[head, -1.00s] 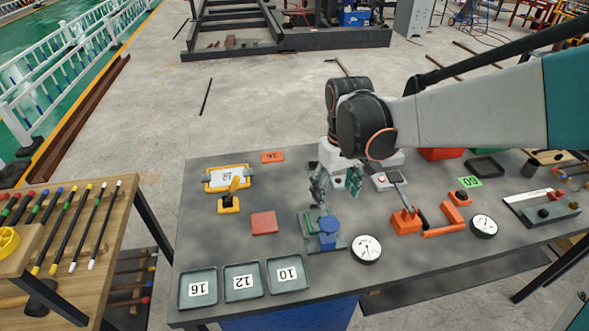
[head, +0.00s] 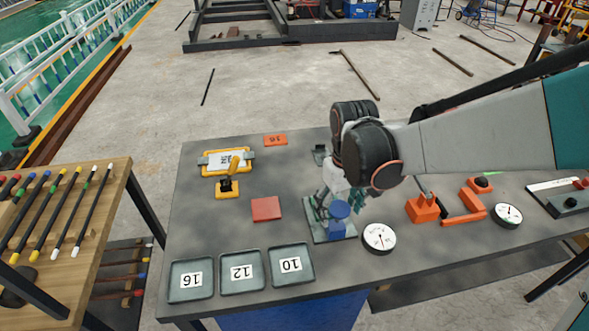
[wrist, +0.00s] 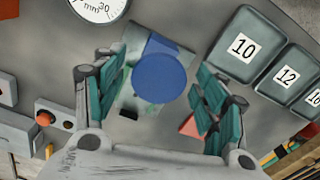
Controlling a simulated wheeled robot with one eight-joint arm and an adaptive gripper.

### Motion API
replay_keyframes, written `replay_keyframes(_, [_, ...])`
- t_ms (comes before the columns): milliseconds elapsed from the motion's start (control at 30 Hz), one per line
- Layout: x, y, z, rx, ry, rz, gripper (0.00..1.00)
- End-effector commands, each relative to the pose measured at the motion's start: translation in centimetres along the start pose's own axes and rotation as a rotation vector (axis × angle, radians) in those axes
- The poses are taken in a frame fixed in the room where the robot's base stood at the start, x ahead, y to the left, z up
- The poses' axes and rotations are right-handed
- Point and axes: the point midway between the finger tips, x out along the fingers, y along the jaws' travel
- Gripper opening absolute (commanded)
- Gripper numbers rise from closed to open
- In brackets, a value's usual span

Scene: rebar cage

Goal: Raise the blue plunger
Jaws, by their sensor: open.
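The blue plunger (head: 339,211) stands on a green-grey base plate (head: 318,232) near the front middle of the table. In the wrist view its round blue top (wrist: 159,78) lies ahead of my gripper, between the lines of the two fingers. My gripper (wrist: 160,95) is open, with its green-padded fingers on either side of the plunger. No contact with the plunger shows. In the head view my gripper (head: 328,200) is just behind the plunger, and my wrist partly hides it.
A white dial gauge (head: 379,238) sits close to the right of the base. Trays marked 10 (head: 291,267), 12 (head: 241,273) and 16 (head: 191,281) lie to the front left. A red block (head: 266,209) lies left of the base. An orange clamp (head: 424,207) is farther right.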

Motion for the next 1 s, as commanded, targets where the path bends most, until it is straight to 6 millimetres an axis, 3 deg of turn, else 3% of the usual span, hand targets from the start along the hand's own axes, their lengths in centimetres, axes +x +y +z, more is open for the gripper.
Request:
replay_keyframes(133, [1.0, -0.1, 0.1, -0.002, 0.000, 0.000, 0.66])
replay_keyframes(467, [1.1, -0.1, 0.1, 0.000, 0.000, 0.000, 0.66])
replay_keyframes(733, [1.1, 0.0, 0.0, 0.000, 0.000, 0.000, 0.04])
replay_keyframes(1000, [-0.3, 0.0, 0.0, 0.000, 0.000, 0.000, 0.01])
